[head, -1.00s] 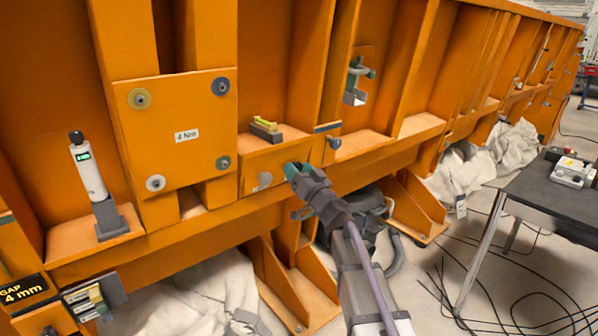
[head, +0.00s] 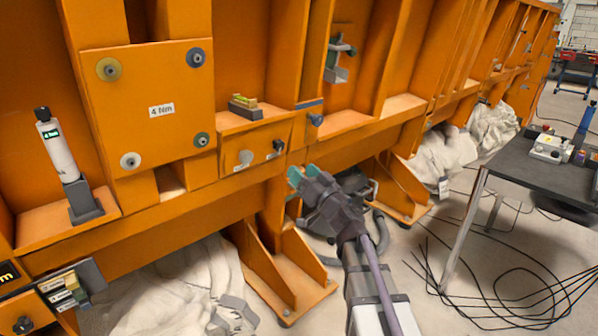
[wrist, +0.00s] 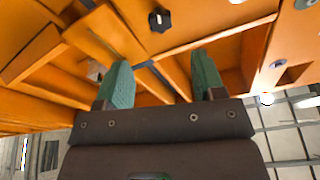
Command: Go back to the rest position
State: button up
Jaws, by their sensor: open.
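My gripper (head: 298,181) is open and empty, with green fingertips on a dark body. In the head view it is in front of the orange sandbed frame (head: 150,222), below the small panel with knobs and apart from it. In the wrist view the two green fingers (wrist: 157,82) are spread apart with nothing between them. A dark star knob (wrist: 159,20) shows beyond the fingers on the orange steel.
A bolted plate (head: 155,140) marked 4 Nm and a white tool in a holder (head: 86,205) are at left. A dark table (head: 510,180) stands at right. White sacks (head: 185,290) lie below the frame; cables (head: 500,285) cover the floor.

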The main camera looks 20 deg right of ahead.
jog(key=s+a+f+g+y, duration=0.2)
jog(key=s+a+f+g, duration=0.75)
jog(key=f+g, duration=0.35)
jog(key=s+d+f+m+g+h, duration=0.1)
jog(key=s+d+f+g+h, duration=0.35)
jog(key=s+h, duration=0.2)
jog(key=s+d+f+m+g+h, duration=0.1)
jog(key=s+d+f+g+h, duration=0.2)
jog(key=s+f+h, duration=0.4)
notch_tip(320, 180, up, 29)
jog(key=a+y+p, duration=0.1)
jog(key=y+p, duration=0.1)
jog(key=p, duration=2.5)
jog(key=shift+s+a+n, duration=0.3)
jog(key=shift+s+a, duration=0.1)
